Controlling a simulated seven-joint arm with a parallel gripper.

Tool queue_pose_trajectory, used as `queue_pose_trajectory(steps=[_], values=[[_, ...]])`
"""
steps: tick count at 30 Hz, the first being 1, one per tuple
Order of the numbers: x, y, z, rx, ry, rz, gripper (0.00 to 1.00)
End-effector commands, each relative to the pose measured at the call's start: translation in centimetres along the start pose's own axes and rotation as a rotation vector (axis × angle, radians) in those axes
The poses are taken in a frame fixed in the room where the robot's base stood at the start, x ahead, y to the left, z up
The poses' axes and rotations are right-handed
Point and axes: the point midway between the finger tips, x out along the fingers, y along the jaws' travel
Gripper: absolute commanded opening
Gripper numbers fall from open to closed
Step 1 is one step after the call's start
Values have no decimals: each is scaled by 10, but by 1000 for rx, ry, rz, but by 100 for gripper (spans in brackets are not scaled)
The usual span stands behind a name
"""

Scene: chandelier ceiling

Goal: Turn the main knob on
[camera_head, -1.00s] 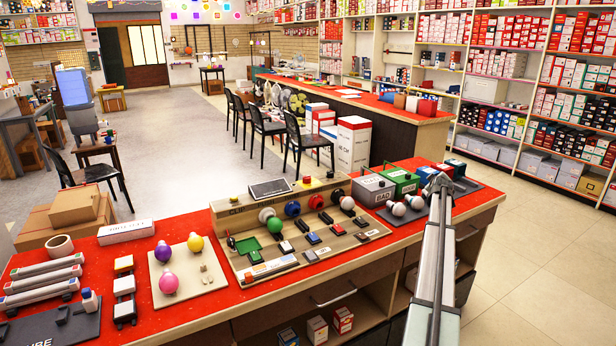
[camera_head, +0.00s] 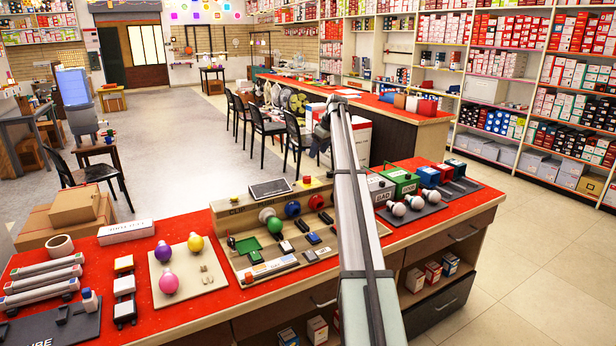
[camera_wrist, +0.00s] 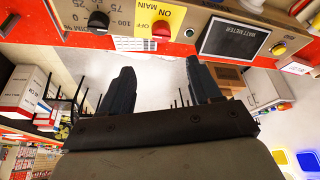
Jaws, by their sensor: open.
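The main knob (camera_wrist: 160,29) is red and sits on the wooden board (camera_wrist: 215,12), beside a yellow label reading MAIN, ON and OFF, at the top of the wrist view. In the head view a small red knob (camera_head: 306,179) shows on the board's back ledge, right of the dark watt meter screen (camera_head: 270,188). My gripper (camera_wrist: 160,80) is open and empty, its two dark fingers apart and not touching the knob. In the head view my gripper (camera_head: 323,130) hangs above and behind the board's right part. My arm hides some of that part.
A black knob (camera_wrist: 97,22) with a numbered dial sits beside the main knob, and the watt meter (camera_wrist: 233,38) is on its other side. Bulbs (camera_head: 292,209) stand on the board. Metal boxes (camera_head: 403,181) stand to the right on the red counter (camera_head: 195,305).

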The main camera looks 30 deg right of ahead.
Motion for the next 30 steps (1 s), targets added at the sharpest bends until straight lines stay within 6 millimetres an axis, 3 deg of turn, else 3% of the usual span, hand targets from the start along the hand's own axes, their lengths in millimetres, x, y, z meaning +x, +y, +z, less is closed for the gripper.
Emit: queue_pose_trajectory(steps=[5,21,30], values=[[12,-3,-2,-1,-6,-9,63],[102,-3,-1,-1,-5,-7,63],[133,-3,-1,-2,-5,-7,63]])
